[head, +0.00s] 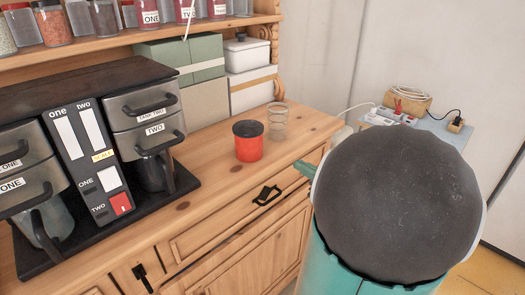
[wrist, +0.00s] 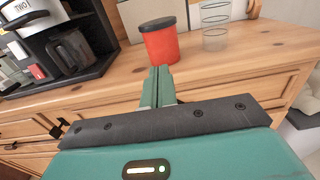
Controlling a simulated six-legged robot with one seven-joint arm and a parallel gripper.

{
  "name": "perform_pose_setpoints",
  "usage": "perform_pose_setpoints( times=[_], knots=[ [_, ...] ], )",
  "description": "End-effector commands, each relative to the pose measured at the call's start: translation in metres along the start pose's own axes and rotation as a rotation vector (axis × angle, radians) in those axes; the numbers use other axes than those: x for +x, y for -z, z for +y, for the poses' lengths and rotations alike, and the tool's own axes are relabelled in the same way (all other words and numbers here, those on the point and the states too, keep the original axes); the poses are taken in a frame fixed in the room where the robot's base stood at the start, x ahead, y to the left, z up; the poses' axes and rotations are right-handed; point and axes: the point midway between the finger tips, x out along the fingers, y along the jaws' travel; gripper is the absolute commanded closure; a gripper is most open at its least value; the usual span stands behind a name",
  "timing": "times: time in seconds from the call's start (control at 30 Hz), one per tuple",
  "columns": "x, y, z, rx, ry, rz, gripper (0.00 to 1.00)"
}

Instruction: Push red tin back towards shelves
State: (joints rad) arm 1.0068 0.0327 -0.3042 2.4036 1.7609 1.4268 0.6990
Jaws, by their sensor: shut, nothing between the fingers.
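The red tin (head: 248,144) with a black lid stands upright on the wooden dresser top (head: 215,158), near its front edge. It also shows in the wrist view (wrist: 160,42), just beyond my fingertips. My gripper (wrist: 160,70) is shut and empty, with its green fingers pointing at the tin's lower front. In the head view the gripper (head: 305,168) shows only as a green tip right of the tin, at the dresser's front edge; my arm hides the rest. I cannot tell whether the fingertips touch the tin.
A clear glass (head: 278,122) stands right behind the tin. Green boxes (head: 190,55) and a white canister (head: 247,52) sit at the back under the jar shelf (head: 130,35). A dark coffee machine (head: 90,140) stands on the left. A black drawer handle (head: 267,195) is below the front edge.

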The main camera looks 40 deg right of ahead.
Motion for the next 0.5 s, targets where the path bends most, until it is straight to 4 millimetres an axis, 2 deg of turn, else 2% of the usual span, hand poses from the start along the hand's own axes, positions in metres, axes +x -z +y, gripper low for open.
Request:
perform_pose_setpoints(
  times=[0.17,0.5],
  knots=[
    [0.025,0.000,0.000,-0.002,-0.007,0.001,1.00],
    [0.094,0.001,0.003,-0.004,-0.009,0.003,1.00]
  ],
)
